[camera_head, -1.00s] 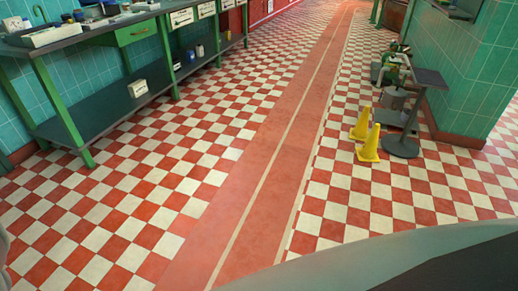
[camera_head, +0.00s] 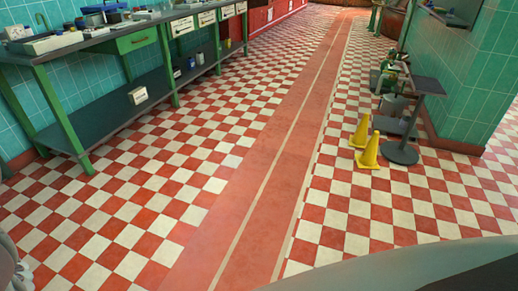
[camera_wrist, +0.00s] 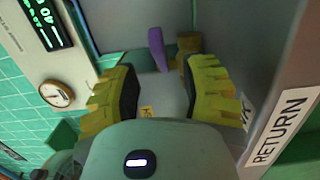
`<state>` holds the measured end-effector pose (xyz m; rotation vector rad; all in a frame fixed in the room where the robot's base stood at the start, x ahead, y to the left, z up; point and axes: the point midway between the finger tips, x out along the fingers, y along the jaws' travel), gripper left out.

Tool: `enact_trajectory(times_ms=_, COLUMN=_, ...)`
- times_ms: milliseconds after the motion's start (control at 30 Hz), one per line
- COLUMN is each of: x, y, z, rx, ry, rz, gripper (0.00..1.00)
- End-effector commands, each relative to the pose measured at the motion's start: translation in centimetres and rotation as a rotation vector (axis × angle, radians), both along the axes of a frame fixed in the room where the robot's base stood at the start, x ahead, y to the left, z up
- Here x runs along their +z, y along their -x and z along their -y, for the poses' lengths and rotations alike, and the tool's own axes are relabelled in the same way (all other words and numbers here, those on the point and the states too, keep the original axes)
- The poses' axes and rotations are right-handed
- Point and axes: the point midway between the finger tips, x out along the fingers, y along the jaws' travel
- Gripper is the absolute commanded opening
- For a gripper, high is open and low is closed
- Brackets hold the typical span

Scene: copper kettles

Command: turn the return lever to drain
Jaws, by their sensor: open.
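In the wrist view, a purple lever handle (camera_wrist: 158,49) stands up beyond my fingertips, beside a brown-gold round fitting (camera_wrist: 188,50). My gripper (camera_wrist: 163,70) is open, with its two yellow ribbed fingers spread to the left and right of the handle. The handle shows in the gap and is not gripped. A white label reading RETURN (camera_wrist: 287,128) is on the grey panel at the right. A second small label is partly hidden by the right finger.
In the wrist view, a round gauge (camera_wrist: 57,94) and a lit display (camera_wrist: 45,20) are at the left. In the head view, a green-legged workbench (camera_head: 119,43) stands left, and yellow cones (camera_head: 369,151) and a grey stand (camera_head: 402,153) stand right. The checkered floor between is clear.

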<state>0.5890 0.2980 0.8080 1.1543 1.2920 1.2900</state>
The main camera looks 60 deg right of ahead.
Motion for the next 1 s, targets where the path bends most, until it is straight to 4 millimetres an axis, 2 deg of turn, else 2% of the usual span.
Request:
enact_trajectory(times_ms=33, x=-0.1, y=-0.3, z=1.2, rx=-0.008, ry=0.002, rz=-0.001, gripper=0.44)
enact_trajectory(times_ms=100, x=-0.1, y=-0.4, z=2.3, rx=-0.005, ry=0.002, rz=-0.001, gripper=0.44)
enact_trajectory(times_ms=233, x=0.0, y=-0.5, z=3.7, rx=-0.005, ry=0.001, rz=0.0, gripper=0.44)
enact_trajectory(times_ms=600, x=0.0, y=-0.5, z=4.4, rx=-0.002, ry=-0.001, rz=0.001, gripper=0.44)
enact_trajectory(times_ms=633, x=0.0, y=-0.5, z=4.4, rx=-0.002, ry=-0.001, rz=0.001, gripper=0.48)
enact_trajectory(times_ms=767, x=0.6, y=0.0, z=5.0, rx=-0.001, ry=0.002, rz=-0.002, gripper=0.34)
enact_trajectory(times_ms=1000, x=1.5, y=3.7, z=8.6, rx=0.004, ry=0.008, rz=-0.007, gripper=0.1)
